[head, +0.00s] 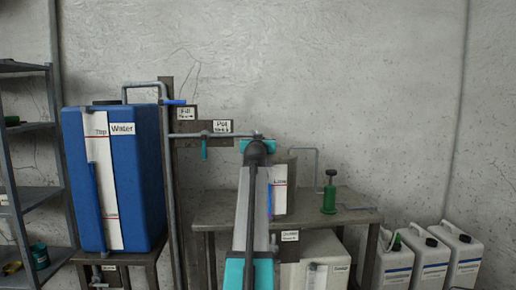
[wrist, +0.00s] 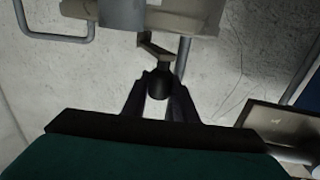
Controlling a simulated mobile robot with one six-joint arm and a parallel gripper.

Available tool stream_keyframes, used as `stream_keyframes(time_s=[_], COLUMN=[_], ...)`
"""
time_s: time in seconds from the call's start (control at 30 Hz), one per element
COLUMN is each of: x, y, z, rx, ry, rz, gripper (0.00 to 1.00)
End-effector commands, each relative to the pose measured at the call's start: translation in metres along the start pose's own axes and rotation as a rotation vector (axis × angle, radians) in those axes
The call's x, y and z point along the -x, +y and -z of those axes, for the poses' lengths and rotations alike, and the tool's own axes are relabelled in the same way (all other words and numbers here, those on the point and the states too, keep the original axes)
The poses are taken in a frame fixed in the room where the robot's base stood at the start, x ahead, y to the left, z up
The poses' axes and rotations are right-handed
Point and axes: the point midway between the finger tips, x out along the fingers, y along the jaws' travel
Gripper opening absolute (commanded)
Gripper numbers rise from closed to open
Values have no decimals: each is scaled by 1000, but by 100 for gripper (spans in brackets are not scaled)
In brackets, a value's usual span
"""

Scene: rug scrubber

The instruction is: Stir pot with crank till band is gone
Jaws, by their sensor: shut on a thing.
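In the wrist view, my gripper (wrist: 158,88) is shut on a dark round knob, the crank's grip (wrist: 160,82). A bent metal crank arm (wrist: 152,46) runs from this knob toward a pale grey body above. In the head view my arm and teal wrist stand in front of the bench and hide the crank and my fingertips. Just right of the arm, part of a grey pot (head: 291,180) shows, with a pale level strip (head: 279,192) with red marks. A narrow purple-blue stripe shows at the strip's left edge. The pot's inside is hidden.
A blue water tank (head: 139,180) stands left of pipes with a blue handle (head: 174,102) and a teal handle (head: 204,150). A green pump bottle (head: 329,195) stands on the bench (head: 357,213). White canisters (head: 432,260) stand at right, shelves (head: 30,190) at left.

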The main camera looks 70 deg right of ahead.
Motion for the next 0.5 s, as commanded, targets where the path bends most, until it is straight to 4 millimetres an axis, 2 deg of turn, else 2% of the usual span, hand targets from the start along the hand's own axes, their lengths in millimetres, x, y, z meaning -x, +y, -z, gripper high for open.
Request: stream_keyframes(time_s=[0.5], x=[1], y=[-3], z=[2], rx=[6], ry=[2], rz=[-7], gripper=[0])
